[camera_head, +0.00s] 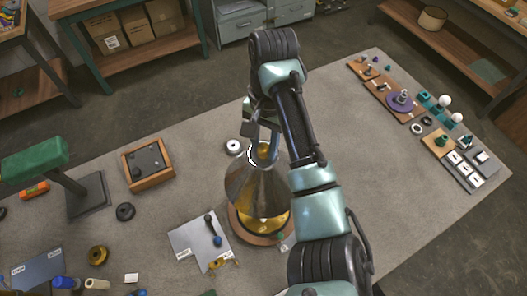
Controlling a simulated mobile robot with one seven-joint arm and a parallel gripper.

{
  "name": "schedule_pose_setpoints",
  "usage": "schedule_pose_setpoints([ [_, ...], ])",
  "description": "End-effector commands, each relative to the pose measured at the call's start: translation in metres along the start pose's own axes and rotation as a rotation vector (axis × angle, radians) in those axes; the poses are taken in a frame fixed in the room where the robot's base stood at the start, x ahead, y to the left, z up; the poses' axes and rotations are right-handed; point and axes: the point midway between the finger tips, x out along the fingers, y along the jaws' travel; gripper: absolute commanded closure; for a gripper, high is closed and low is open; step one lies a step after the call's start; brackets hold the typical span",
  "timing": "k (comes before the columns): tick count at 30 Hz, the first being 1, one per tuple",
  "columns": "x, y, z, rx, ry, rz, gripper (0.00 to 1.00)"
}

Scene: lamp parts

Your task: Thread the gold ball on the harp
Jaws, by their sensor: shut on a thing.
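A metallic cone-shaped lampshade (245,190) stands on a round wooden base with a gold rim, right of the middle of the mat. My gripper (264,146) is over the top opening of the shade, pointing down. It is shut on a small gold thing that looks like the gold ball (263,153), partly hidden by the fingers. The harp cannot be made out; the shade and my gripper cover the place where its top would show. Whether the ball touches the harp cannot be told.
A green desk lamp (83,190) and a wooden tray (148,164) stand on the left. A white sheet with small parts (199,242) lies front left of the shade. Boards with small parts (440,140) line the right edge. The mat between them and my arm is clear.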

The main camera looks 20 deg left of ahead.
Motion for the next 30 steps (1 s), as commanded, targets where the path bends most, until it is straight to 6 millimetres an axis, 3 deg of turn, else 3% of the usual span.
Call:
schedule_pose_setpoints([
  [1,0.007,0.001,0.003,0.052,-0.016,-0.002,0.61],
  [7,0.007,0.001,0.003,0.043,-0.015,0.002,0.28],
  [25,0.006,0.003,0.002,0.044,-0.013,0.005,0.28],
  [30,-0.008,0.002,0.000,0.042,-0.004,0.002,0.28],
])
